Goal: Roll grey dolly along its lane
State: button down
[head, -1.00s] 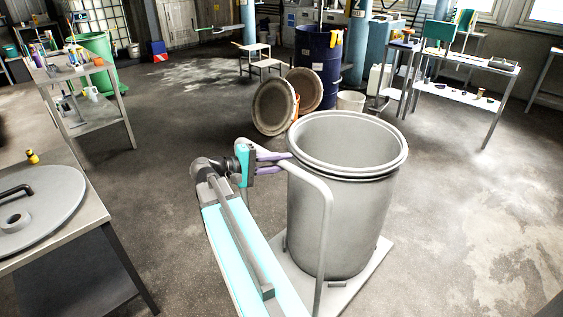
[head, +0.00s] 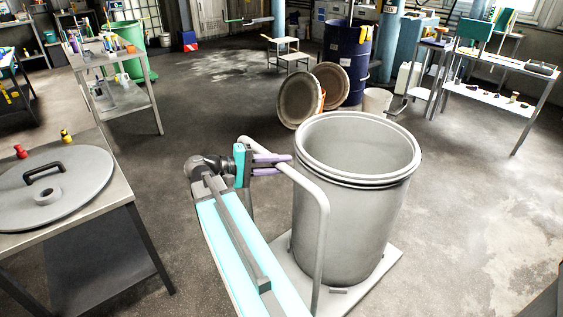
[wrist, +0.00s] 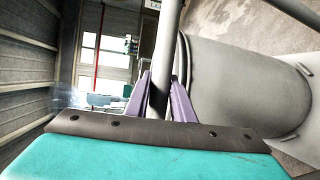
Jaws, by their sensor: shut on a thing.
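The grey dolly (head: 375,277) is a flat platform with a bent tube handle (head: 322,225) rising at its near left side. A large open grey drum (head: 345,220) stands upright on it. My gripper (head: 278,163) is shut on the upper part of the handle, left of the drum's rim. In the wrist view the two purple fingers (wrist: 163,105) close around the handle tube (wrist: 166,55), with the drum (wrist: 235,90) lying to the right. The drum's inside bottom is hidden, and so are the dolly's wheels. No lane marking can be made out on the floor.
A table with a round lid (head: 52,190) stands at left. Two round lids (head: 300,97) lean upright behind the drum, near a blue drum (head: 346,55) and a white bucket (head: 377,101). A shelf table (head: 495,85) stands at right. Floor on both sides is clear.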

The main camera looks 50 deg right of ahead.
jog(key=shift+s+a+f, duration=0.25)
jog(key=shift+a+f, duration=0.15)
jog(key=shift+f, duration=0.1)
jog(key=shift+d, duration=0.2)
jog(key=c, duration=1.5)
grip_release()
jog(key=shift+d+f+y, duration=0.1)
jog(key=shift+d+y, duration=0.15)
jog(key=shift+y, duration=0.05)
jog(key=shift+c, duration=0.2)
jog(key=shift+w+a, duration=0.1)
jog(key=shift+r, duration=0.25)
